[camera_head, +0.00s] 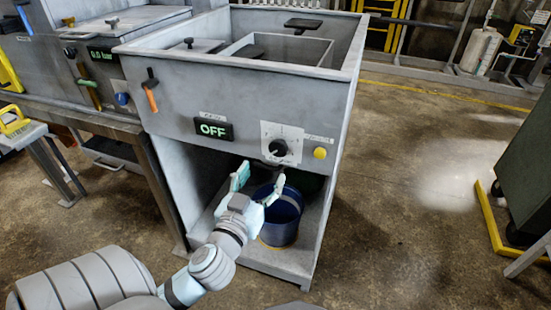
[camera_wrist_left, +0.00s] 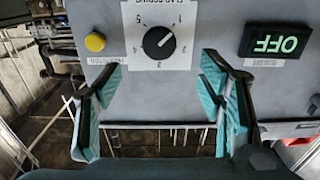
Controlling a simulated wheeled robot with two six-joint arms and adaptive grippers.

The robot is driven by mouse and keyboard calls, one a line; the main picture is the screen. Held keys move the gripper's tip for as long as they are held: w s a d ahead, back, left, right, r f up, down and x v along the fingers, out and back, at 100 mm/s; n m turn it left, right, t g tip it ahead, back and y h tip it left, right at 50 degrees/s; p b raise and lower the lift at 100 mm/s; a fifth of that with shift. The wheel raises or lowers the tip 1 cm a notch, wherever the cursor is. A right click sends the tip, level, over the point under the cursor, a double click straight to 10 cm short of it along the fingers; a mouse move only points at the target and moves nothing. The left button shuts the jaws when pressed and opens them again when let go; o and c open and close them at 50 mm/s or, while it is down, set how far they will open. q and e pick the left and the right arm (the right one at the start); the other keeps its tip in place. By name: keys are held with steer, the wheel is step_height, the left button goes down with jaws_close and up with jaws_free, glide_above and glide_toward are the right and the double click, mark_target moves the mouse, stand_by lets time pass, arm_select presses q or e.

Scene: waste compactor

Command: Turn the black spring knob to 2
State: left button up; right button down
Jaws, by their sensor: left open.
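The black knob (camera_head: 278,147) sits on a white numbered dial plate (camera_head: 293,133) on the front of the grey machine. In the left wrist view the panel is upside down; the knob (camera_wrist_left: 159,42) carries a white line that slants toward the upper right, on the side of the 1. The 2 is at the plate's lower right. My left gripper (camera_head: 258,182) is open and empty, below and in front of the knob. In the wrist view its fingers (camera_wrist_left: 160,82) are spread wide, with the knob above the gap, untouched. My right gripper is not in view.
A yellow button (camera_head: 320,153) is beside the dial, and a green OFF display (camera_head: 213,128) is to its left. An orange-handled lever (camera_head: 150,95) is further left. A blue bucket (camera_head: 281,222) stands under the panel, behind my gripper.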

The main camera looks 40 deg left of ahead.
mark_target(277, 150)
arm_select(q)
steer(key=x, duration=0.9)
steer(key=shift+w, duration=0.2)
steer(key=c, duration=1.1)
steer(key=shift+c, duration=0.2)
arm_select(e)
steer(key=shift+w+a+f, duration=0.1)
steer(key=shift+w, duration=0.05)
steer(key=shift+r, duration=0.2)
